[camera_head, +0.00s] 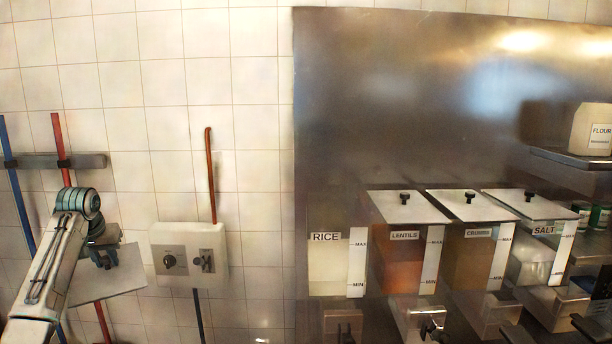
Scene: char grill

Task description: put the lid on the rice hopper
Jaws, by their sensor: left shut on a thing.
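The rice hopper (325,270) is the leftmost of a row of clear hoppers on the steel panel. It has a RICE label and a white MAX/MIN strip, and no lid shows on its top. My left gripper (103,258) is at the far left, shut on a flat grey lid (112,282). The lid is tilted, hangs in front of the tiled wall and is well to the left of the rice hopper. The jaws partly hide the lid's knob. My right gripper is not in view.
Lidded hoppers of lentils (395,262), crumbs (468,262) and salt (531,258) stand right of the rice. A switch box (190,252) with a red pipe is on the wall between lid and hopper. A flour container (592,128) sits on a shelf (572,158) at upper right.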

